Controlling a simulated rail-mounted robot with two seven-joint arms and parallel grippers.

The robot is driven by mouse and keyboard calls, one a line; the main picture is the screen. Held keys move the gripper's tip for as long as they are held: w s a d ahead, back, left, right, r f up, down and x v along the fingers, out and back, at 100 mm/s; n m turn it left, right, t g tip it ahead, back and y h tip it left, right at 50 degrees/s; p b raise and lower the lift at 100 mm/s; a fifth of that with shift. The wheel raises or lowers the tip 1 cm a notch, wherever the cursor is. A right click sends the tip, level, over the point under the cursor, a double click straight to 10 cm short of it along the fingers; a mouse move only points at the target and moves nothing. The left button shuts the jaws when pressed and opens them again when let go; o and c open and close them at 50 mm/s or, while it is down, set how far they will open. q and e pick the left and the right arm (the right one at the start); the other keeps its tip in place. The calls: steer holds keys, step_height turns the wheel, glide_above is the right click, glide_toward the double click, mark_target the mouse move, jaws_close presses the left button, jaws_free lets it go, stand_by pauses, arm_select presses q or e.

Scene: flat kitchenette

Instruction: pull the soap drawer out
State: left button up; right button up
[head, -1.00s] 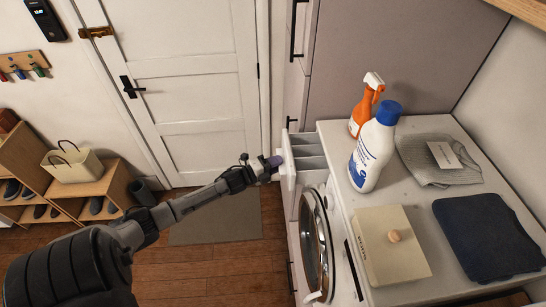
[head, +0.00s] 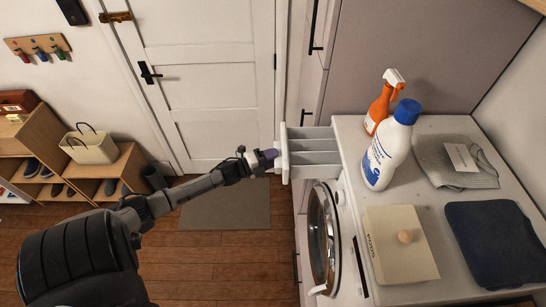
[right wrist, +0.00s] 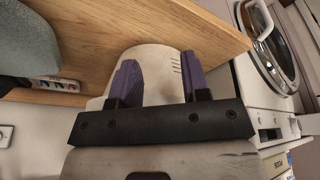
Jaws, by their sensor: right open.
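The soap drawer (head: 314,144) is pulled out from the top left of the white washing machine (head: 349,201), and its grey compartments show from above. My left gripper (head: 271,157) is at the drawer's white front panel (head: 284,153), touching or nearly touching it. Its fingertips are small and partly hidden, so its grip cannot be made out. My right gripper (right wrist: 160,80) shows in the right wrist view with its two purple fingers apart and nothing between them.
A detergent bottle (head: 387,153), an orange spray bottle (head: 379,108), a beige box (head: 396,246) and folded cloths (head: 496,243) lie on the machine top. The round door (head: 321,240) is below the drawer. In the right wrist view a wooden board (right wrist: 130,45) is close to my gripper.

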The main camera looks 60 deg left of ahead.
arm_select(q)
steer(key=shift+o, duration=0.3)
steer(key=shift+r, duration=0.15)
steer(key=s+a+b, duration=0.1)
steer(key=s, duration=1.2)
steer(key=shift+s+a, duration=0.3)
steer(key=shift+s, duration=0.05)
